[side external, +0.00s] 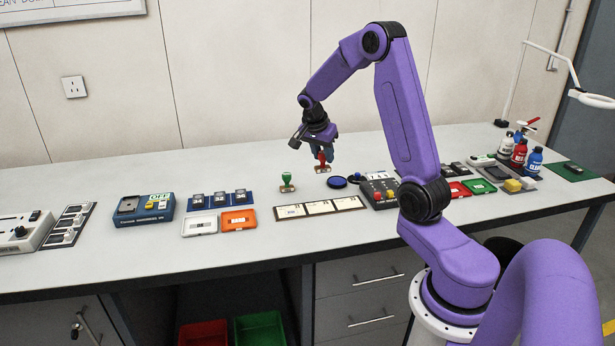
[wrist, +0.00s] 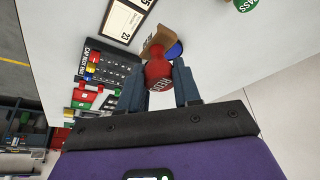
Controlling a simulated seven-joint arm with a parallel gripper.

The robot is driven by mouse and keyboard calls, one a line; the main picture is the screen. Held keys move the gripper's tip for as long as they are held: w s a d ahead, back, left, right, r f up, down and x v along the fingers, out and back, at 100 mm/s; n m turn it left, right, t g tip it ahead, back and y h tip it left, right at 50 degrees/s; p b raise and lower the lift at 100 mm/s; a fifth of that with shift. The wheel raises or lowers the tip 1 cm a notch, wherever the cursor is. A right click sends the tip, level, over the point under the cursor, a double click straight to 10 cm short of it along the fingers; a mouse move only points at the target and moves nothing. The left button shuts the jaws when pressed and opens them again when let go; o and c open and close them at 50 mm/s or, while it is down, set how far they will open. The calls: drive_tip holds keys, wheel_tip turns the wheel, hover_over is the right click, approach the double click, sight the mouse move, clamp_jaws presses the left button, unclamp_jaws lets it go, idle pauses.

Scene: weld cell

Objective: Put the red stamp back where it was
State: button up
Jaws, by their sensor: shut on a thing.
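The red stamp (side external: 321,159) has a red handle and a tan base. My gripper (side external: 321,150) is shut on its handle. In the wrist view the handle (wrist: 157,72) sits between the two fingertips, with the tan base (wrist: 158,38) beyond it. The stamp appears to be a little above the bench, but the exact gap cannot be told. A green stamp (side external: 289,175) stands upright on the bench to the left.
A grey button box (side external: 380,192) stands to the right, with a small dark-blue item (side external: 356,178) beside the pad. Orange and white trays (side external: 238,220) lie left. Bottles (side external: 519,152) stand far right. Bare bench (side external: 250,168) shows behind.

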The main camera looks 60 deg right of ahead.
drive_tip(key=w+d+f, duration=0.2)
drive_tip(key=w, duration=0.1)
drive_tip(key=w+d+f, duration=0.1)
drive_tip(key=w+f, duration=0.1)
drive_tip(key=f, duration=0.1)
drive_tip(key=w+d+f, duration=0.2)
drive_tip(key=w+f, duration=0.1)
drive_tip(key=shift+w+d+f, duration=0.15)
drive_tip(key=shift+w+d, duration=0.15)
drive_tip(key=shift+w, duration=0.05)
drive_tip(key=shift+f, duration=1.55)
drive_tip(key=shift+f, duration=0.15)
drive_tip(key=o, duration=0.9)
drive_tip(key=shift+c, duration=0.2)
